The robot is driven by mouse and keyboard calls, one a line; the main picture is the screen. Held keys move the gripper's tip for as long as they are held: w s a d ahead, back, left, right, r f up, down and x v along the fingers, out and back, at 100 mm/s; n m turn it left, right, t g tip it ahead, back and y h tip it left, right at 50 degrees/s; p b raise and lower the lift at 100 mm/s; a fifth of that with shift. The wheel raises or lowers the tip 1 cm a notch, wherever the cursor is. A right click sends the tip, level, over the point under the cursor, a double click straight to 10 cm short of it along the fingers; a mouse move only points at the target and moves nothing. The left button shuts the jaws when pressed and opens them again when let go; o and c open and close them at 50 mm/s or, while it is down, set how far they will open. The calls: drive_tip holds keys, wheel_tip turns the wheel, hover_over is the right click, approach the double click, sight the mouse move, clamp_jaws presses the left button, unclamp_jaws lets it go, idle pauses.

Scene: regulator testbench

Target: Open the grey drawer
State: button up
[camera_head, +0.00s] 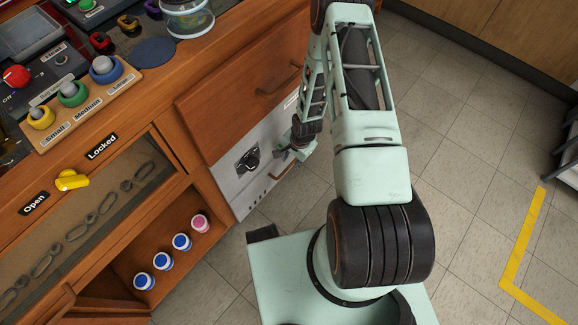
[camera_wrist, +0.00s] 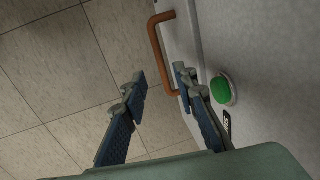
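The grey drawer (camera_head: 235,185) is a light grey front low in the wooden bench, below a wooden drawer, and it looks shut. Its brown bar handle (camera_wrist: 158,55) shows in the wrist view, fixed to the grey face (camera_wrist: 255,50). My gripper (camera_wrist: 160,85) is open, its two blue-grey fingers apart with nothing held. The handle's near end appears in the gap between the fingertips, close to the right finger; whether they touch is unclear. In the head view my gripper (camera_head: 293,152) is beside the drawer front, and my arm partly hides the area.
A green button (camera_wrist: 222,89) is on the grey face, right of my fingers. A black knob (camera_head: 247,159) is on the same front. The wooden drawer (camera_head: 240,95) above has its own handle. Tiled floor (camera_head: 455,150) is open to the right.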

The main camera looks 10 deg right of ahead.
sight(288, 168)
drive_tip(key=f, duration=0.2)
drive_tip(key=f+b, duration=0.1)
drive_tip(key=f, duration=0.1)
drive_tip(key=w+f, duration=0.1)
drive_tip(key=f, duration=0.1)
drive_tip(key=shift+a+f+b, duration=0.15)
drive_tip(key=shift+a+b, duration=0.15)
drive_tip(key=shift+c, duration=0.3)
clamp_jaws()
